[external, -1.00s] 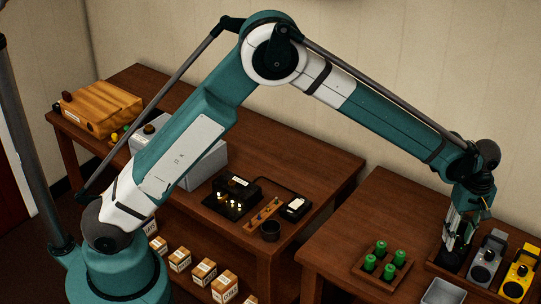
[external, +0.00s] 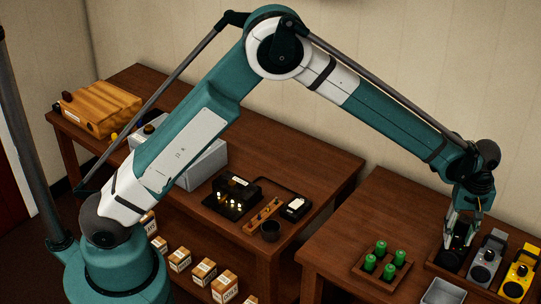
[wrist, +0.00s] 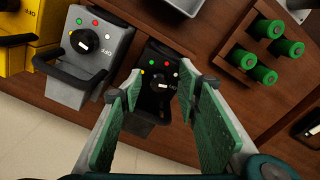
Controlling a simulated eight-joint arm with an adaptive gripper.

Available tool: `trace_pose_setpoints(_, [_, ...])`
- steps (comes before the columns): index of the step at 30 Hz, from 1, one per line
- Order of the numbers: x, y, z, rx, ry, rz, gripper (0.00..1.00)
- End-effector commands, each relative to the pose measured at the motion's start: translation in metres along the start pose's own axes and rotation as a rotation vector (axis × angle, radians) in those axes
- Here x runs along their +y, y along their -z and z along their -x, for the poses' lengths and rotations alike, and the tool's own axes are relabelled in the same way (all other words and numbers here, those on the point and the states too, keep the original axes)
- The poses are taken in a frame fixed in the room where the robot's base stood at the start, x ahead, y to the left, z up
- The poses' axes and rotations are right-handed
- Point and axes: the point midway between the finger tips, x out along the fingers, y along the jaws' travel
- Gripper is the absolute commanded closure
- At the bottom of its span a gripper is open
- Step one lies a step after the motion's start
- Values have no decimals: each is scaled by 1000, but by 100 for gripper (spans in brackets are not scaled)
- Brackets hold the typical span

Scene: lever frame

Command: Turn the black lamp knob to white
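The black lamp (wrist: 152,103) stands between the yellow-and-grey lamp side and the green cylinders in the wrist view. Coloured dots, including red and green, ring the top of its dark knob (wrist: 161,87), which carries a pale mark. My gripper (wrist: 158,94) is open, with its green-padded fingers on either side of the black lamp's face and a gap between them. Contact with the knob cannot be made out. In the external view my gripper (external: 461,238) points down over the black lamp (external: 452,260), partly hiding it.
A grey lamp (external: 485,265) and a yellow lamp (external: 518,274) stand close beside it. Several green cylinders (external: 380,247) stand in a wooden rack on the other side. A grey metal tray (external: 443,292) lies in front. The table behind the rack is clear.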

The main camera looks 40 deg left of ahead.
Motion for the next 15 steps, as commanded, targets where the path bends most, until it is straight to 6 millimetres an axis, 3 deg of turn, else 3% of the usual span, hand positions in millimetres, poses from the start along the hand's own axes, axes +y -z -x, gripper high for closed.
trace_pose_setpoints(11, [0,0,2,0,0,-229,67])
trace_pose_setpoints(15, [-1,-1,17,0,0,-232,67])
